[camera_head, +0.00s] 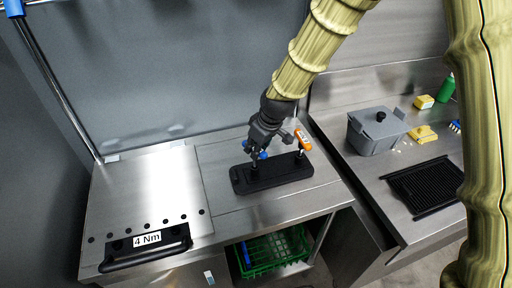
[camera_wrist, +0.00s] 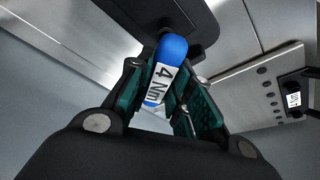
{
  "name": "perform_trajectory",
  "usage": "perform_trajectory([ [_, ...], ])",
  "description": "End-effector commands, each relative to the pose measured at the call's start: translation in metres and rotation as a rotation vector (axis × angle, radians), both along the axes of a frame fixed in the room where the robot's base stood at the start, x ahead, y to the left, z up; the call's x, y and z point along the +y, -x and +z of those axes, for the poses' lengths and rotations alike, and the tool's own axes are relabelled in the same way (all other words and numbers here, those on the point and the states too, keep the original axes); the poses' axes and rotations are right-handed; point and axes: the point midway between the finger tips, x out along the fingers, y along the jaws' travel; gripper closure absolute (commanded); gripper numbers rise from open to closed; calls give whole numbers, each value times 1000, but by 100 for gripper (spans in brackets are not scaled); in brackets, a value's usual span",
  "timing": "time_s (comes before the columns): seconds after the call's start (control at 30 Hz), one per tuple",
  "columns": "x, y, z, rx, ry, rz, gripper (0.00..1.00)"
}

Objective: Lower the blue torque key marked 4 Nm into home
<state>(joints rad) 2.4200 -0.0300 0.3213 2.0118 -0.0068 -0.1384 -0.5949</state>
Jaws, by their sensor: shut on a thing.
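The blue torque key (camera_wrist: 172,50) has a white label reading 4 Nm in the wrist view. My gripper (camera_wrist: 162,88) is shut on its handle, with one green-padded finger on each side. In the head view my gripper (camera_head: 257,150) points down over the left part of a black holder (camera_head: 285,184), and a little of the blue key (camera_head: 263,155) shows beside the fingers. The key looks roughly upright. Its lower end is close to the holder's top, but I cannot tell whether it is in an opening. The holder (camera_wrist: 203,22) also shows beyond the key in the wrist view.
An orange key (camera_head: 303,139) stands upright at the holder's right end, close to my gripper. A steel plate (camera_head: 145,195) with a black handle (camera_head: 145,257) and a 4 Nm label lies left. A green basket (camera_head: 275,251) is below. A grey box (camera_head: 377,131) stands right.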

Motion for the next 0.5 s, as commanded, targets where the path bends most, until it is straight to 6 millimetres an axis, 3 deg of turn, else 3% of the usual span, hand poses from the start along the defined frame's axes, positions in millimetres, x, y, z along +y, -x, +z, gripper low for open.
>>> perform_trajectory([
  [0.47,0,0,-6,0,0,0,100],
  [0.5,0,0,-5,0,0,0,72],
])
